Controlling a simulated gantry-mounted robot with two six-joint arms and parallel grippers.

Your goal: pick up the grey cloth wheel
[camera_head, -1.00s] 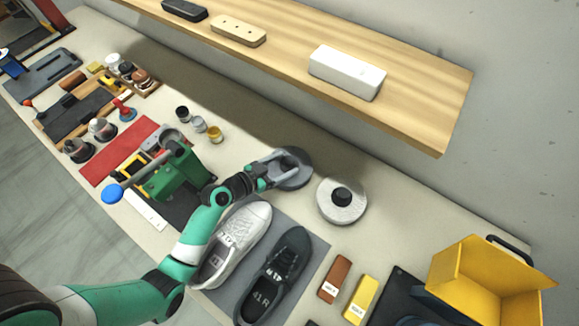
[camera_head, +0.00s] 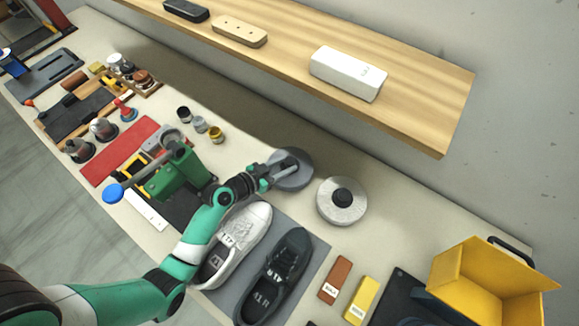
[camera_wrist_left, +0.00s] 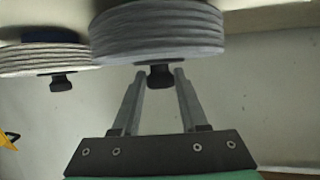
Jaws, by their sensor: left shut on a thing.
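The grey cloth wheel (camera_head: 300,181) lies on the bench beneath the shelf, partly hidden by my left gripper (camera_head: 284,168). In the left wrist view the wheel (camera_wrist_left: 160,38) shows its layered grey edge, with a dark knob (camera_wrist_left: 160,77) at its middle. My left gripper (camera_wrist_left: 160,76) is shut on this knob, one finger on each side. I cannot tell whether the wheel is lifted off the bench. My right gripper is not in view.
A paler cloth wheel (camera_head: 354,211) with a black knob lies close to the right. A white shoe (camera_head: 238,240) and a dark shoe (camera_head: 275,270) stand on a grey mat nearby. A wooden shelf (camera_head: 300,40) overhangs behind. A yellow bin (camera_head: 465,268) stands at the right.

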